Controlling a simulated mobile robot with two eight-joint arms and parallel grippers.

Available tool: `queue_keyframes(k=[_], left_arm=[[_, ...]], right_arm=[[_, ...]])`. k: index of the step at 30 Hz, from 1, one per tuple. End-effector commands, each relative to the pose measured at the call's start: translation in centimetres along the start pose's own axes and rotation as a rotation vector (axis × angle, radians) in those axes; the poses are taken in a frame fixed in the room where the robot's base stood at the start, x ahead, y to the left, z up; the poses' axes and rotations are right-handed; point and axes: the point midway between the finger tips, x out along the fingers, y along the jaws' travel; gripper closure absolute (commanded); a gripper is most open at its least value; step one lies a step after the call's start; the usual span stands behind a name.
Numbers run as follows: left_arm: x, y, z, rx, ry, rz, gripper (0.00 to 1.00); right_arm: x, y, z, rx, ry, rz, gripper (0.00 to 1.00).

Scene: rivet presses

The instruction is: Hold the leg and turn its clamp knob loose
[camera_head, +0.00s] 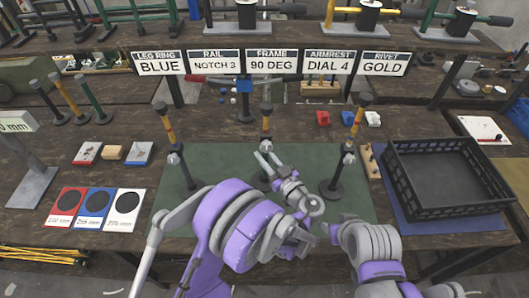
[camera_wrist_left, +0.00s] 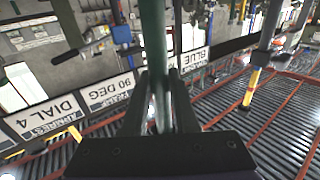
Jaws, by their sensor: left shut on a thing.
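Three upright legs with yellow bands, dark tops and silver clamp knobs stand on a green mat (camera_head: 222,160): a left leg (camera_head: 168,128), a middle leg (camera_head: 266,122) and a right leg (camera_head: 356,124). My left gripper (camera_head: 267,162) is at the middle leg, below its clamp knob (camera_head: 266,142). In the left wrist view its fingers (camera_wrist_left: 158,95) are shut on a dark green pole (camera_wrist_left: 153,40), the middle leg's lower tube. The gripper hides part of that leg's lower end and base.
A black crate (camera_head: 448,209) stands on a blue mat at the right. Red, blue and white cards (camera_head: 96,209) lie at the left. Signs (camera_head: 271,62) reading BLUE, NOTCH 3, 90 DEG, DIAL 4 and GOLD stand behind.

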Motion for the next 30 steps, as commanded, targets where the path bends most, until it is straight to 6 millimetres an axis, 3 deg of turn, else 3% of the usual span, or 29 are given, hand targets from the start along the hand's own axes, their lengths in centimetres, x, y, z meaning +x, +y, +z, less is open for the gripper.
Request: queue_keyframes(k=[3, 7, 30], left_arm=[[-0.1, -0.1, 2.3, -0.006, -0.002, -0.001, 1.00], [-0.3, -0.3, 3.5, -0.014, -0.007, -0.001, 1.00], [-0.3, -0.3, 5.1, -0.015, -0.008, -0.002, 1.00]], right_arm=[[0.0, 0.0, 0.0, 0.000, 0.000, 0.000, 0.50], [0.0, 0.0, 0.0, 0.000, 0.000, 0.000, 0.50], [0.0, 0.0, 0.0, 0.000, 0.000, 0.000, 0.50]])
